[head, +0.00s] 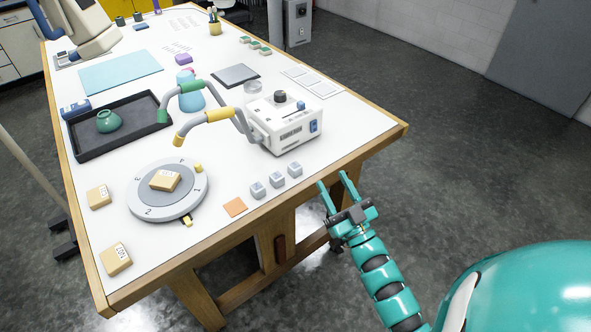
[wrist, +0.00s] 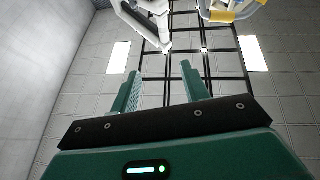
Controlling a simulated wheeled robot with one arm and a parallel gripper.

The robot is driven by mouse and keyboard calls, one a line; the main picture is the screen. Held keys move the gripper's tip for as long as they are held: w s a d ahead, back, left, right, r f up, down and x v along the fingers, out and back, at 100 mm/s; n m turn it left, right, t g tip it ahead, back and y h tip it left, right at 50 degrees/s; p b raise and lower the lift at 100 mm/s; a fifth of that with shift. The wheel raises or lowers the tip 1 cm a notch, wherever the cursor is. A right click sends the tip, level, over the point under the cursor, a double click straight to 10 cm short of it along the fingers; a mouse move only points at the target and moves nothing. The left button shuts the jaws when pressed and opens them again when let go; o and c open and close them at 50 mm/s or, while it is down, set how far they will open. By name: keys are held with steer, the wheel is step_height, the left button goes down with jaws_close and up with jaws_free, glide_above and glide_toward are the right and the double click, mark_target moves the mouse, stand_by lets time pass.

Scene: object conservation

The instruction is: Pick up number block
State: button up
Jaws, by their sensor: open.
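Tan blocks with white number labels are in the head view. One block (head: 164,180) sits on the round grey turntable (head: 143,207), one (head: 99,197) lies on the table left of it, and one (head: 115,259) lies near the table's front left corner. Their labels are too small to read surely. Three small grey cubes (head: 276,180) stand in a row near the front edge; I cannot tell whether they bear numbers. My teal gripper (head: 331,179) is open and empty, beyond the table's front right edge, right of the cubes. In the wrist view its fingers (wrist: 160,70) point up toward the ceiling.
A white device (head: 288,128) with curved tubes stands right of the table's middle. A black tray (head: 92,142) holds a green pot (head: 108,121). An orange square (head: 234,207) lies left of the cubes. A white machine (head: 88,30) overhangs the far left. Floor right of the table is clear.

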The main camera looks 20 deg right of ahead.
mark_target(298, 170)
step_height(298, 170, down, 9)
steer(key=w+a+m+g+h, duration=0.1)
steer(key=g+h, duration=0.1)
steer(key=g, duration=0.4)
steer(key=w, duration=0.4)
steer(key=w+a+p, duration=0.1)
steer(key=w, duration=0.3)
steer(key=w+p, duration=0.1)
steer(key=w, duration=0.3)
steer(key=shift+a+f, duration=0.35)
steer(key=shift+a, duration=0.05)
steer(key=w+p, duration=0.2)
steer(key=w+a+p, duration=0.1)
steer(key=shift+w+r, duration=0.3)
steer(key=shift+w, duration=0.1)
steer(key=shift+w+f, duration=0.2)
steer(key=shift+w, duration=0.5)
steer(key=c, duration=0.8)
steer(key=shift+r, duration=0.15)
